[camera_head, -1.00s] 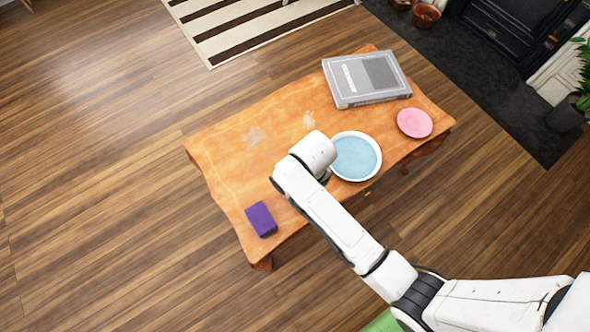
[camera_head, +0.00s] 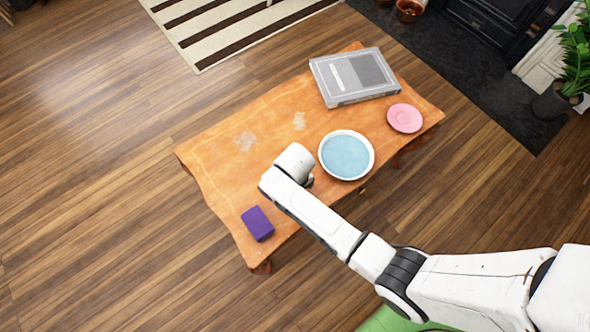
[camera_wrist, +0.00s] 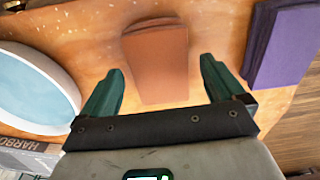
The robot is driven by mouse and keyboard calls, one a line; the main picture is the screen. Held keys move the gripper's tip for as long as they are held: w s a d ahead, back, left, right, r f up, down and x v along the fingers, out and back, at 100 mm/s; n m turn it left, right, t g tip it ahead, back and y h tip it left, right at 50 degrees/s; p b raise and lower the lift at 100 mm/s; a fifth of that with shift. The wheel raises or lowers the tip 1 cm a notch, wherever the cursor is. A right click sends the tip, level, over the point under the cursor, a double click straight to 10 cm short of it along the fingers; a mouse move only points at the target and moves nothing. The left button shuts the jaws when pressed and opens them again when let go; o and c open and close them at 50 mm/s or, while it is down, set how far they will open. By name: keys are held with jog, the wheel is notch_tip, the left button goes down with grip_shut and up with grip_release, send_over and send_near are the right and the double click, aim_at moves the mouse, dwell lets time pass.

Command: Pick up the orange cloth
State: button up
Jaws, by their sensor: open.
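The orange cloth (camera_wrist: 157,62) lies folded on the orange-brown wooden table (camera_head: 215,150). In the wrist view it is a brownish-orange block just beyond the fingertips, centred between them. In the head view it is hidden behind my arm. My gripper (camera_wrist: 160,80) is open and empty, with its two green fingers spread on either side of the cloth's near end. Whether the fingers are level with the cloth cannot be told.
A purple block (camera_head: 257,223) lies on the table close to the right finger in the wrist view. A blue-and-white plate (camera_head: 346,155), a pink saucer (camera_head: 405,118) and a grey book (camera_head: 354,76) also lie there. The table's far left part is clear.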

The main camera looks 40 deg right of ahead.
jog(key=shift+f, duration=0.9)
jog(key=c, duration=1)
jog(key=shift+c, duration=0.2)
jog(key=shift+r, duration=0.1)
